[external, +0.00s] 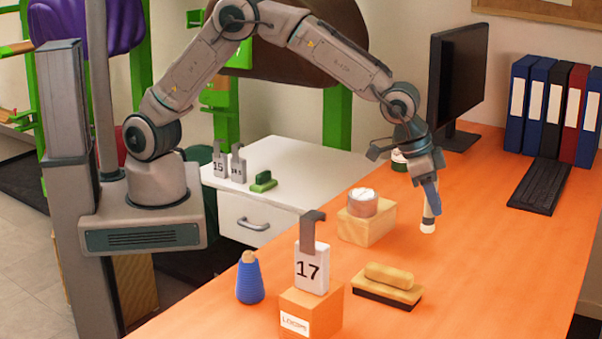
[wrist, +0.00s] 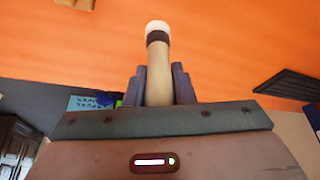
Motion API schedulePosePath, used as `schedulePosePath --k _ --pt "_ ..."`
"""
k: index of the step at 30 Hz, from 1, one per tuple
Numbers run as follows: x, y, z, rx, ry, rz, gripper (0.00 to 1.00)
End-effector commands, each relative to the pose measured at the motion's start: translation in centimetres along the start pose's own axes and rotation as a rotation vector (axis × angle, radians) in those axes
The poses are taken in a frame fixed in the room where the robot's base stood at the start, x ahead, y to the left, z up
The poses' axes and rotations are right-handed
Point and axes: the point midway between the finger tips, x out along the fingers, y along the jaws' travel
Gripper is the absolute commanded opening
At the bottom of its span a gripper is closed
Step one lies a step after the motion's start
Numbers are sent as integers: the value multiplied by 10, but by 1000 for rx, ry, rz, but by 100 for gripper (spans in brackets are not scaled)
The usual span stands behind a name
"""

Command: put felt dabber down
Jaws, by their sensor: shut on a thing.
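The felt dabber (external: 428,218) has a pale handle, a dark band and a white felt tip. My gripper (external: 431,196) is shut on its handle and points down over the orange desk, right of the wooden block. In the external view the dabber hangs upright with its white tip low, at or just above the desk top; I cannot tell if it touches. In the wrist view the dabber (wrist: 159,70) stands out between the two dark fingers, its white end farthest from the gripper.
A wooden block (external: 366,228) with a round tin (external: 362,203) stands left of the gripper. A brush (external: 388,286), a blue thread cone (external: 250,280) and a box with a "17" tag (external: 311,312) are nearer. A monitor (external: 458,80) and keyboard (external: 540,187) stand behind. Orange desk right of the dabber is clear.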

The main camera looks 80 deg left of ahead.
Motion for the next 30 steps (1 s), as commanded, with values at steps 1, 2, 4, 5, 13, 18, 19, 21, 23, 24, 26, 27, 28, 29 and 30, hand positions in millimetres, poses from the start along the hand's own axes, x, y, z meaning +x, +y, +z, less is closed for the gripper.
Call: schedulePosePath --k 1,2,4,5,13,18,19,21,23,24,26,27,28,29,30 --pt "8 -13 -2 -7 -3 -3 0" --pt "13 -19 -4 -8 -3 -4 0" --pt "25 -34 -8 -8 -3 -4 0" --pt "30 -39 -10 -7 -4 -3 0" --pt "67 -80 -22 -5 -1 -1 0" --pt "76 -87 -22 -2 -1 0 0" --pt "78 -87 -22 -1 -1 0 0" --pt "84 -87 -19 -1 -2 0 0" --pt "93 -87 -14 -2 -4 -1 0" --pt "98 -87 -12 -2 -4 -1 0" --pt "106 -87 -9 -3 -3 -1 0" --pt "109 -87 -8 -3 -1 0 0" --pt "110 -87 -8 -3 0 0 0" --pt "111 -87 -8 -3 0 0 0" --pt "111 -87 -8 -3 1 0 0"
